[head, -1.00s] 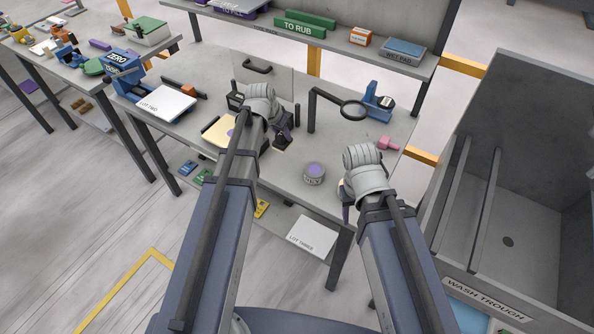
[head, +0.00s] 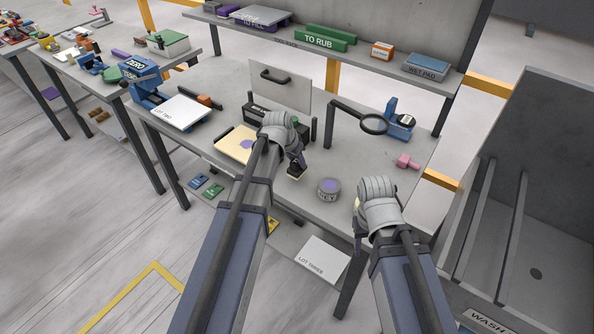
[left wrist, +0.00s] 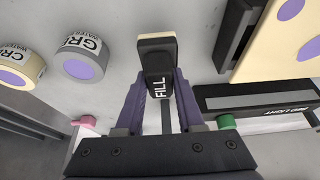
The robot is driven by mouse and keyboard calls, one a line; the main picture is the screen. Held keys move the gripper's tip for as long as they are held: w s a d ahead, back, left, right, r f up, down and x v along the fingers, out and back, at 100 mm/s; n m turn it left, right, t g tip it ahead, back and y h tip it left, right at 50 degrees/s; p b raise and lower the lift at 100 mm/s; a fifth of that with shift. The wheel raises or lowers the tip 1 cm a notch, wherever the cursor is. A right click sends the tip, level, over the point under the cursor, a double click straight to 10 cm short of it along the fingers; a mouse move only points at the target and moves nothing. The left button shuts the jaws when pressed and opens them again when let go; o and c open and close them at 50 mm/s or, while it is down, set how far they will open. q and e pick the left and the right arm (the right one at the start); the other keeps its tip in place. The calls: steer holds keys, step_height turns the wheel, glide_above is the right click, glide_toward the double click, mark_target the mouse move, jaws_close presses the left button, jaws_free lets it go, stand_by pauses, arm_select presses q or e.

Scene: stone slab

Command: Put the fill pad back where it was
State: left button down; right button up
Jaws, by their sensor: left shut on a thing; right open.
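The fill pad (left wrist: 158,75) is a black block marked FILL with a cream pad face at its far end, seen in the left wrist view. My left gripper (left wrist: 160,92) is shut on it. In the head view the left gripper (head: 296,163) holds the pad (head: 295,172) over or just at the stone bench, left of the grey tin (head: 328,189); I cannot tell whether the pad touches the bench. My right gripper (head: 358,232) is open at the bench's front edge, its fingers mostly hidden by the wrist.
The back shelf (head: 350,52) holds a TO FILL tray (head: 250,24), green TO RUB block (head: 318,38) and WET PAD box (head: 425,67); a small edge label is unclear. A magnifier (head: 373,124), upright panel (head: 280,88) and cream slab (head: 236,143) stand around the left gripper.

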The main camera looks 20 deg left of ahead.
mark_target(297, 168)
arm_select(q)
steer(key=shift+f+b, duration=1.3)
steer(key=shift+f, duration=0.3)
steer(key=shift+f, duration=0.25)
steer(key=c, duration=0.5)
jaws_free()
steer(key=shift+r, duration=0.1)
steer(key=p+v, duration=1.1)
steer(key=v, duration=0.1)
steer(key=s+d+g+y, duration=0.1)
steer(key=s+d, duration=0.4)
steer(key=s, duration=0.1)
steer(key=s+d+g+y, duration=0.1)
steer(key=s+d+g, duration=0.1)
steer(key=s+d, duration=0.3)
steer(key=s+d+f+g+y, duration=0.1)
steer(key=s+d, duration=0.4)
steer(key=s, duration=0.3)
steer(key=shift+s+f+g, duration=0.1)
steer(key=shift+s+g, duration=0.25)
steer(key=shift+g, duration=0.05)
